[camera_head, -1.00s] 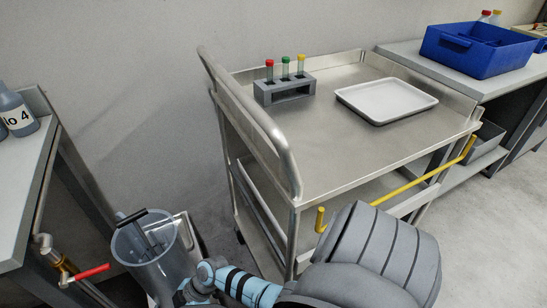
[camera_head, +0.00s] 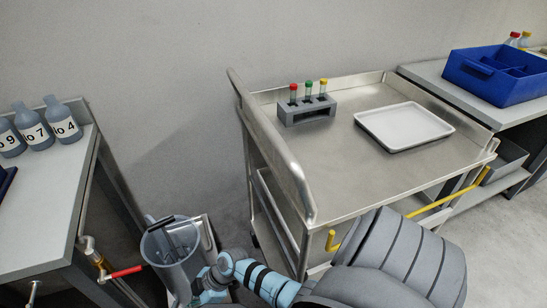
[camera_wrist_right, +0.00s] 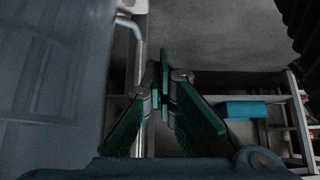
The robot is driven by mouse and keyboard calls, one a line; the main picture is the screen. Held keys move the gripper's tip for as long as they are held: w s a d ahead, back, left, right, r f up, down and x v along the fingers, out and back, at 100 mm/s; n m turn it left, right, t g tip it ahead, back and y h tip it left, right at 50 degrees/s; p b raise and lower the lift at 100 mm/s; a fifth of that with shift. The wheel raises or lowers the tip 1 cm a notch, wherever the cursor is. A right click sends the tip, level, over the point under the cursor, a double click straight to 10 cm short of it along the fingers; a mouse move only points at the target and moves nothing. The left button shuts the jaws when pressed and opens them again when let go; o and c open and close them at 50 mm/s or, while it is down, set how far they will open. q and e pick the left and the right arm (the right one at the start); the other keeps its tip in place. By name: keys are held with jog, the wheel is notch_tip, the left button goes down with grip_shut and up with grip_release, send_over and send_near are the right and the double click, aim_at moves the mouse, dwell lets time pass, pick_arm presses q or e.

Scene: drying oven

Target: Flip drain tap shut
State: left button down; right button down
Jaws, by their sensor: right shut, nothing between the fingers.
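The drain tap has a red lever (camera_head: 125,271) on a brass body (camera_head: 98,261), below the right edge of the left bench in the head view. The lever points right, away from the pipe, roughly level. My right arm comes in from the lower right, and its wrist is to the right of the lever, apart from it. The right gripper's fingertips cannot be made out in the head view. In the right wrist view my right gripper (camera_wrist_right: 165,78) is shut and empty, its teal fingers together. My left gripper is not in view.
A grey see-through container (camera_head: 172,254) with a black-handled item stands between lever and wrist in the picture. The left bench (camera_head: 45,205) carries several labelled bottles (camera_head: 35,130). A steel cart (camera_head: 350,185) holds a tube rack (camera_head: 307,110) and white tray (camera_head: 405,125).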

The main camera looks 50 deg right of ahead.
jog(key=s+d+f+m+g+h+b, duration=0.1)
jog(key=s+d+f+m+h, duration=0.1)
jog(key=s+d+f+m, duration=0.3)
jog(key=s+d+f+m+h, duration=0.1)
jog(key=s+d+f+h, duration=0.25)
jog(key=s+f, duration=0.45)
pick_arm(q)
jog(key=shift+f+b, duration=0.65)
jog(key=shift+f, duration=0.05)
pick_arm(e)
jog(key=s+d+f+m+h, duration=0.1)
jog(key=s+d+f+m, duration=0.1)
jog(key=s, duration=0.7)
jog(key=s+d+f+m+g+h, duration=0.1)
jog(key=s+d+f, duration=0.3)
jog(key=s, duration=0.4)
jog(key=shift+s+d+f+m+g, duration=0.3)
jog(key=shift+s+d+f+m, duration=0.05)
jog(key=shift+f+m, duration=0.25)
